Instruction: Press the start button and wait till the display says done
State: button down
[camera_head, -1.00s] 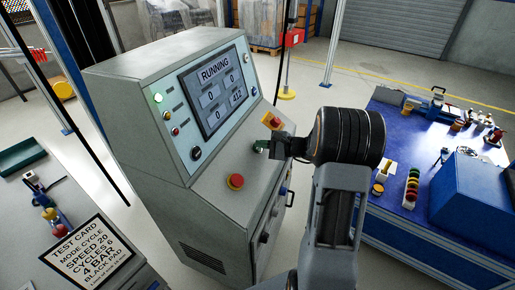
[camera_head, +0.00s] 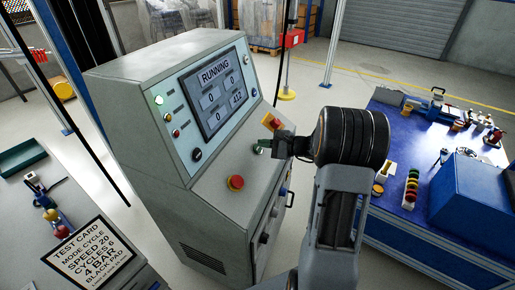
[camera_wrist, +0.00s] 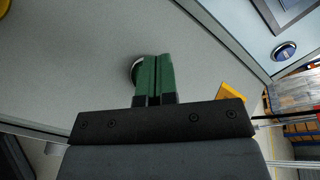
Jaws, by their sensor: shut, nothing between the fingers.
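The control cabinet (camera_head: 150,110) stands at centre left. Its display (camera_head: 213,90) reads RUNNING, with several number boxes, one of them 412. A green lamp (camera_head: 159,100) is lit left of the display. My gripper (camera_head: 259,148) is over the sloped panel at its right part. In the wrist view my gripper's green fingers (camera_wrist: 153,78) are shut together with nothing between them. A round button (camera_wrist: 136,70) with a pale rim is mostly hidden behind the fingers; I cannot tell whether they touch it.
A yellow box with a red top (camera_head: 271,121) is just beyond my gripper. A test card (camera_head: 92,252) lies at lower left. A blue bench (camera_head: 390,222) with tools stands on the right.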

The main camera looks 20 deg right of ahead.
jog(key=shift+r, duration=0.1)
jog(key=r+p, duration=0.1)
jog(key=s+d+r+p, duration=0.1)
jog(key=s+d+r, duration=0.1)
jog(key=r, duration=0.1)
jog(key=shift+p, duration=0.4)
jog(key=shift+w, duration=0.1)
dwell(0.7)
jog(key=s+f+g, duration=0.1)
jog(key=s+a+f+n+g+h, duration=0.1)
jog(key=s+f, duration=0.1)
jog(key=s+f+g, duration=0.1)
jog(key=f, duration=0.1)
jog(key=shift+s+a+n+g, duration=0.2)
jog(key=shift+a+n+g, duration=0.05)
jog(key=shift+n+g, duration=0.15)
jog(key=s+a+r+n+g+h+p, duration=0.2)
jog(key=s+a+r+n+g+h, duration=0.1)
jog(key=s+n+h, duration=0.3)
jog(key=s+a+r+n+g+h+p, duration=0.2)
jog(key=s+a+n+g+h, duration=0.1)
jog(key=s+n, duration=0.4)
jog(key=s+a+r+n+t+h+p, duration=0.1)
jog(key=s+a+r+n+t+p, duration=0.1)
jog(key=r, duration=0.5)
jog(key=shift+s+a+r+n+t+h, duration=0.25)
jog(key=shift+s+a+n, duration=0.3)
jog(key=shift+a, duration=0.55)
